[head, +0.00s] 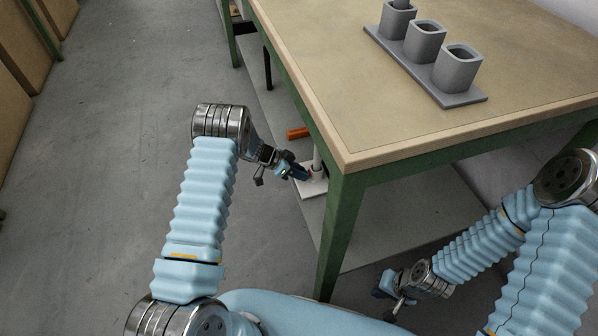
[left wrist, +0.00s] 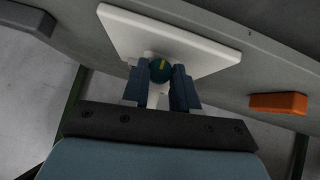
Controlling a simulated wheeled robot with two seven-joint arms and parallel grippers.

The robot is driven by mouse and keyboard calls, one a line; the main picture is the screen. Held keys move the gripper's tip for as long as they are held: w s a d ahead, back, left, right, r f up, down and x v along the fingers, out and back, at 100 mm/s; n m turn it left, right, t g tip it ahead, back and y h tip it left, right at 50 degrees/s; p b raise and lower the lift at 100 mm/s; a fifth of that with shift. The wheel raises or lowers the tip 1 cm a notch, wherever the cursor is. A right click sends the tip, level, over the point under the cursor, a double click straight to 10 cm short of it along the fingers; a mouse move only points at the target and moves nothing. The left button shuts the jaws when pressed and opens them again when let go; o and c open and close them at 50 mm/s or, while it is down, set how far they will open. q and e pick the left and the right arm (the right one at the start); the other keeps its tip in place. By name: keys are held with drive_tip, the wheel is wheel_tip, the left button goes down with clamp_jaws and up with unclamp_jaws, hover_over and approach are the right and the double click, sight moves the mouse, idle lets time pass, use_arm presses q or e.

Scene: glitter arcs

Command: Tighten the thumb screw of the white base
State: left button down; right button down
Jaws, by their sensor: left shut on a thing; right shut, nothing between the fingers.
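The white base (head: 314,187) sits on the table's lower shelf, beside the front-left leg, with a pale post rising from it. In the left wrist view the white base (left wrist: 200,47) shows as a tilted plate. The thumb screw (left wrist: 160,69) is a dark teal knob with a yellow mark. My left gripper (head: 301,173) reaches in under the table top from the left. In the left wrist view its blue fingers (left wrist: 159,84) are shut on the thumb screw, one on each side. My right gripper (head: 388,287) is shut and empty at the lower right, away from the base.
An orange block (head: 298,133) lies on the shelf behind the base; it also shows in the left wrist view (left wrist: 278,103). The green table leg (head: 340,235) stands close to the base. A grey rack (head: 466,99) with three cups stands on the table top (head: 350,90). The floor at left is clear.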

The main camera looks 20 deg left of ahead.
use_arm(q)
drive_tip(key=shift+s+r+t, duration=0.1)
drive_tip(key=shift+t, duration=0.2)
drive_tip(key=shift+m+t+y, duration=0.3)
drive_tip(key=shift+y, duration=0.2)
drive_tip(key=t+b, duration=0.1)
drive_tip(key=b, duration=0.1)
drive_tip(key=m+t+y+b, duration=0.1)
drive_tip(key=b, duration=0.2)
drive_tip(key=shift+s+d+f+b, duration=0.15)
drive_tip(key=shift+f+b, duration=0.2)
drive_tip(key=shift+f, duration=0.05)
drive_tip(key=shift+r+b, duration=0.2)
drive_tip(key=shift+b, duration=0.1)
drive_tip(key=shift+s, duration=0.1)
drive_tip(key=shift+r, duration=0.1)
drive_tip(key=c, duration=0.8)
unclamp_jaws()
drive_tip(key=shift+c, duration=0.2)
